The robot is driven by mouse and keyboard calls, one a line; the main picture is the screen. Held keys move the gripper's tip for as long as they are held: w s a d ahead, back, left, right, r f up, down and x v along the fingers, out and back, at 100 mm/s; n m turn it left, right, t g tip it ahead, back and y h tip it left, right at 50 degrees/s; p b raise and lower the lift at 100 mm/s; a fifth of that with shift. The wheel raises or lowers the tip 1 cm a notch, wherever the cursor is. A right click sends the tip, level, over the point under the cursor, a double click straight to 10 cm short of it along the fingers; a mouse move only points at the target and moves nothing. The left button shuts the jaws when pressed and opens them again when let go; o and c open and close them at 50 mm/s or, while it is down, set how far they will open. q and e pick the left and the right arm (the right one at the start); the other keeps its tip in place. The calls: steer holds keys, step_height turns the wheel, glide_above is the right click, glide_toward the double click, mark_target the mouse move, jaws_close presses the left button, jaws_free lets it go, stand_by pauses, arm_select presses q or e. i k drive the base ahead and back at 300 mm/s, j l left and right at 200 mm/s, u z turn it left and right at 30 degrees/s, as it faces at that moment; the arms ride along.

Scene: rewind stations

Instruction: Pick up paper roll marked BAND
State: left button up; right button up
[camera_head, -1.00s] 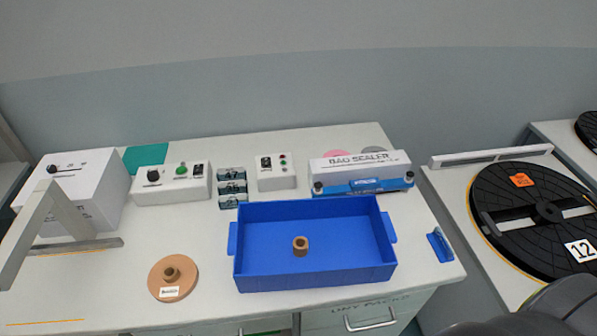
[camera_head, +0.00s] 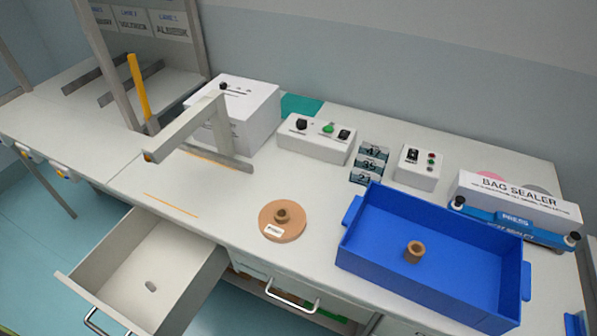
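A flat tan roll (camera_head: 293,229) with a raised hollow core lies on the white bench, left of the blue tray. It carries a small white label on its near side, whose print is too small to read for certain. A small brown ring-shaped core (camera_head: 414,252) stands inside the blue tray (camera_head: 365,260). Neither of my grippers is in view.
An open, nearly empty drawer (camera_head: 190,282) juts out at the lower left. A grey angled stand (camera_head: 190,130), a white box (camera_head: 250,110), control boxes (camera_head: 315,143) and a bag sealer (camera_head: 515,203) line the bench. Bare bench surrounds the roll.

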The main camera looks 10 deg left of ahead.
mark_target(281, 221)
steer(key=l+u, duration=0.3)
steer(key=l, duration=0.5)
steer(key=l+u, duration=0.25)
steer(key=l, duration=0.55)
